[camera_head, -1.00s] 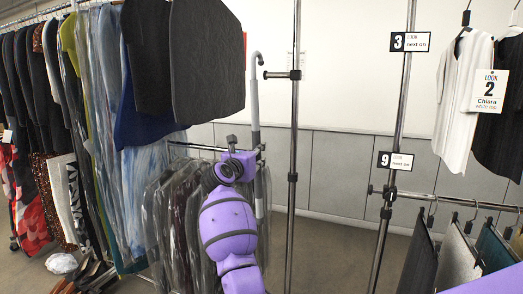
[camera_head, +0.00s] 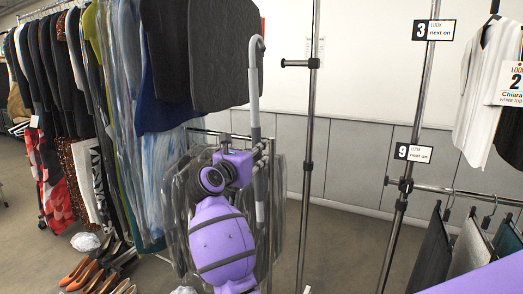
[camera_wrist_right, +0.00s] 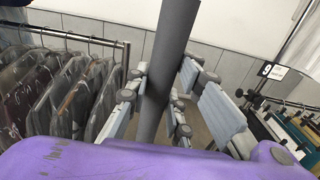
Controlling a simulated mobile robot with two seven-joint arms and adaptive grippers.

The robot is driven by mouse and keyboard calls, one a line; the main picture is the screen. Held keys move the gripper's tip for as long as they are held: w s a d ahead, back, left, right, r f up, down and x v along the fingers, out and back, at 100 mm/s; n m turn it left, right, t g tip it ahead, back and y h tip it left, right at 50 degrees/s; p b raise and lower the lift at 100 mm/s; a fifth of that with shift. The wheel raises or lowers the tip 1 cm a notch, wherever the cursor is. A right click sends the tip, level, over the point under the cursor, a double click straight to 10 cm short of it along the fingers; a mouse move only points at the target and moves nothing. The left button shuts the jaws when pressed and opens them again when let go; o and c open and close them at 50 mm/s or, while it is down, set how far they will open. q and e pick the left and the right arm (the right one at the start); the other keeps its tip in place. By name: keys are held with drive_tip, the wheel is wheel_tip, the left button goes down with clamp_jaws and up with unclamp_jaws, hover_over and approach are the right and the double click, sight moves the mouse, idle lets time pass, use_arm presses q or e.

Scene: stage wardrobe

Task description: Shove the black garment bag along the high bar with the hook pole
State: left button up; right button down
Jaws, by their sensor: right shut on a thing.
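The hook pole (camera_head: 254,85) is a grey shaft with a curved hook at its top, standing upright. My right gripper (camera_head: 262,158) is shut around the shaft; in the right wrist view its fingers (camera_wrist_right: 157,98) close on the dark pole (camera_wrist_right: 172,45) from both sides. The black garment bag (camera_head: 212,55), dark and quilted, hangs at top centre; its top and the high bar above it are out of view. The hook overlaps the bag's right edge in the picture; I cannot tell whether they touch. My left gripper is not in view.
A dark blue garment (camera_head: 165,112) and clear-covered clothes hang left of the bag. Covered garments (camera_head: 180,200) hang on a lower rail behind my arm. A chrome upright (camera_head: 310,140) stands right of the pole, with open space between. Shoes (camera_head: 85,275) lie at lower left.

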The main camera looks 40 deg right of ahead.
drive_tip(key=v, duration=2.3)
drive_tip(key=shift+s+a, duration=0.1)
idle(0.8)
